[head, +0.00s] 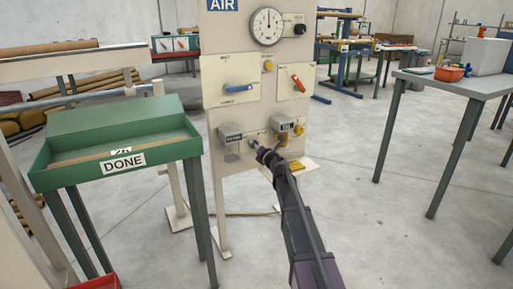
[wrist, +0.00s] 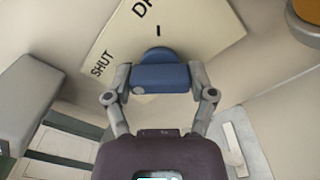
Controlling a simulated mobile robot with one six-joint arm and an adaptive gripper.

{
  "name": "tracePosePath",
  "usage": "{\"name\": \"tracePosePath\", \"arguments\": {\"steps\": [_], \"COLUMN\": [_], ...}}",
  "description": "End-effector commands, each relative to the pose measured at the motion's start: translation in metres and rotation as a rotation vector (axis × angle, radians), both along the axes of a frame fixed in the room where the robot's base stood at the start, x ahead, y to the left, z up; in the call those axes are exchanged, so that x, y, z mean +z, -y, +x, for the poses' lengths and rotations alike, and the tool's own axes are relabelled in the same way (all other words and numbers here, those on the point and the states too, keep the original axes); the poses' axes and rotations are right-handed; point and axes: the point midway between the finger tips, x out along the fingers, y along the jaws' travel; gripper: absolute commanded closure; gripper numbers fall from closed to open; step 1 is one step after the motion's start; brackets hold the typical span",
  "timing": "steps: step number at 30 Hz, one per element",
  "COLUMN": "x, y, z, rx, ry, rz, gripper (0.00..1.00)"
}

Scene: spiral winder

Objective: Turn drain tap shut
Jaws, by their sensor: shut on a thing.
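The drain tap's blue handle (wrist: 162,78) is in the middle of the wrist view, with its round hub behind it against a cream label plate (wrist: 200,30). The plate reads "SHUT" at its left and the start of a cut-off word, "DR", at the top. The handle lies level across the wrist picture. My gripper (wrist: 160,82) is shut on it, one finger at each end. In the head view my gripper (head: 256,147) reaches the lower part of the cream panel and largely hides the tap.
The cream panel (head: 226,185) carries a gauge (head: 267,26), a blue lever (head: 238,88) and a red lever (head: 298,84). Grey boxes flank my gripper. A green "DONE" tray (head: 75,176) stands left; a grey table (head: 455,82) stands right. Floor between is clear.

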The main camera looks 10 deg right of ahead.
Motion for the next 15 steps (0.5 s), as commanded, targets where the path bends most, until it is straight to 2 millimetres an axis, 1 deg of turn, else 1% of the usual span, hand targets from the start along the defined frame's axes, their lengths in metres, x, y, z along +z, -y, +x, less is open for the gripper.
{"name": "tracePosePath", "arguments": {"steps": [5,6,8,9,15], "x": [0.0001,0.0,0.0,0.0,-0.0001], "y": [-0.0002,-0.0002,-0.0002,-0.0002,0.0], "z": [0.0014,0.0014,0.0012,0.001,0.0003], "rx": [0.0,0.0,0.0,0.0,0.0], "ry": [0.001,0.001,0.001,0.001,0.0], "rz": [-0.003,-0.003,-0.002,-0.002,-0.001], "gripper": [0.76,0.2,0.02,0.0,0.0]}}
